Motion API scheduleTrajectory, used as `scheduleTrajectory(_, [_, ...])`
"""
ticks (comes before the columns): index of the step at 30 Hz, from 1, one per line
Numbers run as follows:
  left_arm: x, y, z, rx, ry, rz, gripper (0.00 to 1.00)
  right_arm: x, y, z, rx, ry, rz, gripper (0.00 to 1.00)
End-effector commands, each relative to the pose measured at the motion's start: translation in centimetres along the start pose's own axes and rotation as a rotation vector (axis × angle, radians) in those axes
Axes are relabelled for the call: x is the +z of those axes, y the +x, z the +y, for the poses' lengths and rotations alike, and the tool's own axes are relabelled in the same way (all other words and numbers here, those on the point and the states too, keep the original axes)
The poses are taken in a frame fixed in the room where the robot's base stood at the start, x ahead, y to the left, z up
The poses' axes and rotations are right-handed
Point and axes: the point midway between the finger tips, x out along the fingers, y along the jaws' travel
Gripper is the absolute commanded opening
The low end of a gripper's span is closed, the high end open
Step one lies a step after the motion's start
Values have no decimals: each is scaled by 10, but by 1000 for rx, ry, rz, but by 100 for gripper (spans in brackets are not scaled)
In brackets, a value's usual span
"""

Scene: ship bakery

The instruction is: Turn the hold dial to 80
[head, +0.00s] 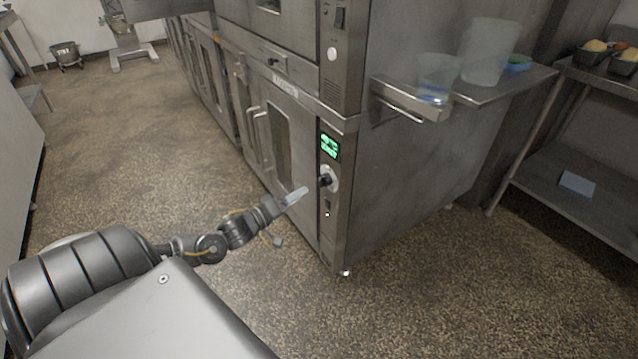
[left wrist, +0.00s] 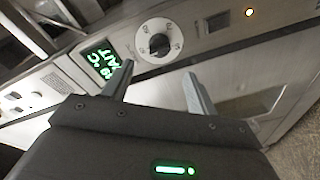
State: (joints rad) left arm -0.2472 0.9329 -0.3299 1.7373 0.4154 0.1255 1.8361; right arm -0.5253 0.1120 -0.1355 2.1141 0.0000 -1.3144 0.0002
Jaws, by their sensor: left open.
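The hold dial (head: 326,180) is a dark knob on a pale round plate, on the narrow front panel of the steel oven cabinet. It also shows in the left wrist view (left wrist: 158,44), with marks around it too small to read. A green-lit display (head: 330,147) sits above it, and it shows in the left wrist view too (left wrist: 103,60), its text tilted and hard to read. My left gripper (head: 297,194) is just left of and below the dial, apart from it. In the left wrist view its fingers (left wrist: 160,76) are open and empty, with the dial beyond their tips.
The oven door's vertical handle (head: 258,138) is left of the panel. A side shelf (head: 505,84) holds a clear jug (head: 437,78) and a larger translucent container (head: 489,52). A steel rack (head: 570,188) stands at right. The floor in front is clear.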

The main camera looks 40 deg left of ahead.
Motion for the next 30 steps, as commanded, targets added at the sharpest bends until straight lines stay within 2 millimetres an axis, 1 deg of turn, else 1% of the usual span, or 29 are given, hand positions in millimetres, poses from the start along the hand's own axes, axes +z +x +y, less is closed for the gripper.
scheduleTrajectory(3, [0, 22, 1, 6, 1, 3, 58, -1, -5, 0, 1, 0, 6, 86])
scheduleTrajectory(9, [0, 57, 1, 6, 1, 2, 58, -4, -16, 1, 2, 1, 14, 86])
scheduleTrajectory(15, [0, 81, 1, 3, 1, 2, 58, -4, -24, 1, 2, 3, 15, 86])
scheduleTrajectory(21, [1, 91, 1, 2, 1, -1, 58, -4, -30, 1, 2, 3, 17, 86])
scheduleTrajectory(29, [1, 92, 1, 2, 1, -1, 58, -4, -30, 1, 2, 3, 18, 86])
scheduleTrajectory(30, [1, 92, 1, 2, 1, -1, 53, -4, -30, 1, 2, 3, 18, 86])
